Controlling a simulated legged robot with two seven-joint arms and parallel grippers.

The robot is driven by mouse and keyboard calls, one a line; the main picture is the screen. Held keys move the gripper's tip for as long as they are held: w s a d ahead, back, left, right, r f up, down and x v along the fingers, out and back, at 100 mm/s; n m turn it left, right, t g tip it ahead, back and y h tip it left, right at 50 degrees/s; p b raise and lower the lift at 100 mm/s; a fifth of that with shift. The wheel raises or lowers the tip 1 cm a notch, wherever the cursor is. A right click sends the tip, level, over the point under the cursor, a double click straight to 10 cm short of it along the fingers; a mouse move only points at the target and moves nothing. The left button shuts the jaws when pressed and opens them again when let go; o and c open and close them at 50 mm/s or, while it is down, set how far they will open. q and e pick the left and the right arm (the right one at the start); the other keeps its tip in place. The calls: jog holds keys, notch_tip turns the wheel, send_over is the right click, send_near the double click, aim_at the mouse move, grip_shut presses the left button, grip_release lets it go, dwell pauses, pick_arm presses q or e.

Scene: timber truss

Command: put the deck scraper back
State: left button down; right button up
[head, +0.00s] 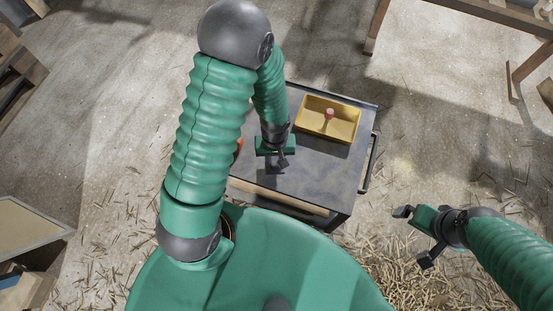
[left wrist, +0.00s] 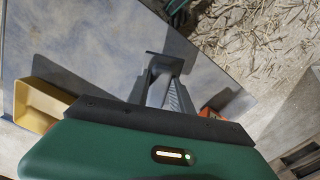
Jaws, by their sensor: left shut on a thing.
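My left gripper (head: 279,160) hangs over the middle of the dark-topped cart (head: 307,177). In the left wrist view its grey fingers (left wrist: 165,75) are close together. They are shut on a small dark thing, apparently the deck scraper; its outline cannot be told from the fingers. A yellow tray (head: 343,134) lies on the cart to the right of the gripper, with a pinkish-red piece (head: 328,114) standing in it. The tray also shows in the left wrist view (left wrist: 38,108). My right gripper (head: 419,236) is open and empty, off the cart over the floor.
An orange-red thing (head: 238,147) lies at the cart's left side, partly behind my left arm; it also shows in the left wrist view (left wrist: 214,113). Wood shavings (head: 415,273) cover the floor to the right. A timber frame (head: 490,14) stands at the top right.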

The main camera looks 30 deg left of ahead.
aim_at(276, 158)
pick_arm(q)
jog(key=shift+w+a+f, duration=0.15)
jog(key=shift+w+a, duration=0.25)
jog(key=shift+w, duration=0.4)
jog(key=shift+w+a+f, duration=0.2)
jog(key=shift+w, duration=0.05)
notch_tip(276, 158, down, 3)
jog(key=shift+f+b, duration=0.15)
jog(key=shift+b, duration=0.8)
jog(key=c, duration=1.1)
grip_release()
jog(key=shift+c, duration=0.2)
jog(key=shift+r, duration=0.2)
